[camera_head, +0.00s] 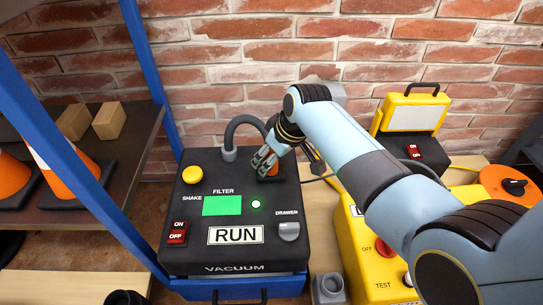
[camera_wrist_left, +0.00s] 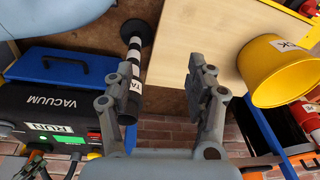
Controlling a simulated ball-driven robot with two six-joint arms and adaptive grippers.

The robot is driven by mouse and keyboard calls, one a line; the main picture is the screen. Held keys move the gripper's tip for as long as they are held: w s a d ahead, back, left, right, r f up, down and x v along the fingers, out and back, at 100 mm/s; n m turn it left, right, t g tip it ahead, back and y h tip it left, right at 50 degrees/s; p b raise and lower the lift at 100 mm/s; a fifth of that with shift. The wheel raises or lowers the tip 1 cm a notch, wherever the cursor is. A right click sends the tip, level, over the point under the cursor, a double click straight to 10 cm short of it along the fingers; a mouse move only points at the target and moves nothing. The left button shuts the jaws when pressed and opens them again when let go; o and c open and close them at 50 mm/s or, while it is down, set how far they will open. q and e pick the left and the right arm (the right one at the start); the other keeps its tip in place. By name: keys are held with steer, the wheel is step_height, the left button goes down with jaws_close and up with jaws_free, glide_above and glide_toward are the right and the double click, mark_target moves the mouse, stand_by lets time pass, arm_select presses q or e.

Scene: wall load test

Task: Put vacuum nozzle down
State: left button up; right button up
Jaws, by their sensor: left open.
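The black vacuum unit (camera_head: 235,215) has a green filter screen, a RUN label and several switches. Its grey hose (camera_head: 243,122) rises from a socket on top and bends down toward my right gripper (camera_head: 264,158). That gripper is low over the unit's back right corner, by a small orange and black part (camera_head: 269,172). The hose's far end and any nozzle there are hidden, and I cannot tell whether the fingers hold anything. In the left wrist view, my left gripper (camera_wrist_left: 162,90) is open. A black, white-banded tube (camera_wrist_left: 132,75) shows beside its left finger.
A yellow bucket (camera_wrist_left: 276,70) and a pale wooden board (camera_wrist_left: 205,35) are at the wrist view's upper right. In the head view, a shelf (camera_head: 125,165) with orange cones stands left, and yellow cases (camera_head: 370,265) stand right. A brick wall (camera_head: 240,60) closes the back.

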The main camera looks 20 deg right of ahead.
steer(key=shift+r, duration=0.3)
steer(key=p+v, duration=0.3)
steer(key=v, duration=0.1)
steer(key=shift+r, duration=0.25)
steer(key=p+v, duration=0.4)
steer(key=v, duration=0.3)
steer(key=s+d+f+m+g+h, duration=0.15)
steer(key=s+d+f, duration=0.25)
steer(key=s+f, duration=0.6)
steer(key=s+d+f+m+g, duration=0.15)
steer(key=s+d+f, duration=0.25)
steer(key=s+f, duration=0.55)
arm_select(q)
steer(key=s+a+f+g, duration=0.1)
steer(key=s+a+f, duration=0.3)
steer(key=s+f, duration=0.6)
step_height(320, 180, down, 3)
steer(key=shift+r, duration=0.1)
arm_select(e)
steer(key=s+d+f+m+h, duration=0.1)
steer(key=s+d+f, duration=0.1)
steer(key=s, duration=0.9)
steer(key=s+d+f+m, duration=0.1)
steer(key=s+d+f, duration=0.1)
steer(key=s, duration=1)
steer(key=shift+d+g+h, duration=0.35)
steer(key=shift+d+g, duration=0.05)
steer(key=shift+d, duration=0.3)
arm_select(q)
steer(key=shift+y, duration=0.3)
